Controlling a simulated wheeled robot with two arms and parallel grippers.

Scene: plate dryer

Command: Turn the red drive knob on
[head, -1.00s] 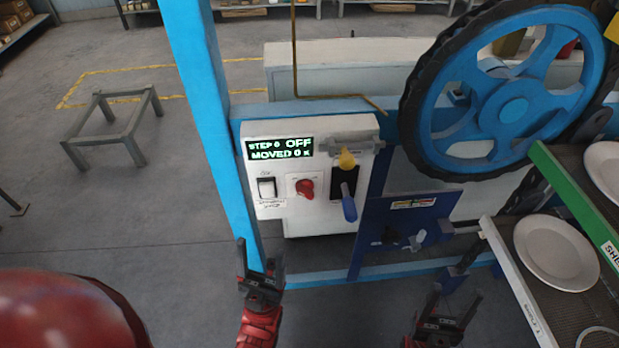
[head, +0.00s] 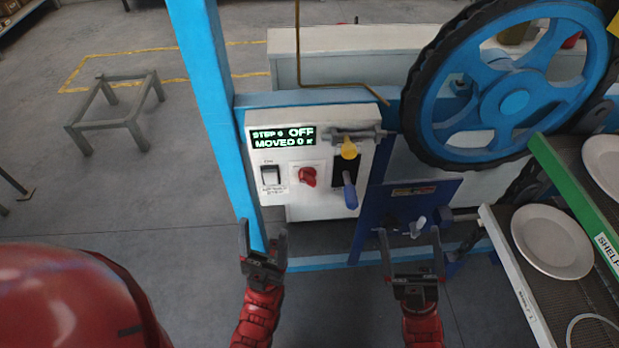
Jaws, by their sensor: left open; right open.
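The red drive knob (head: 307,176) sits on the front of the white control box (head: 325,208), right of a white rocker switch (head: 270,176). The box's display (head: 282,137) reads OFF, with MOVED 0. My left gripper (head: 263,240) is open and empty, below and left of the knob and apart from the box. My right gripper (head: 410,255) is open and empty, below and right of the box, in front of the lower part of a blue panel (head: 400,212).
A yellow knob (head: 348,149) and a blue-handled lever (head: 350,192) are right of the red knob. A big blue wheel (head: 514,101) stands at upper right. White plates (head: 552,242) lie on racks at right. A blue post (head: 216,110) rises left of the box.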

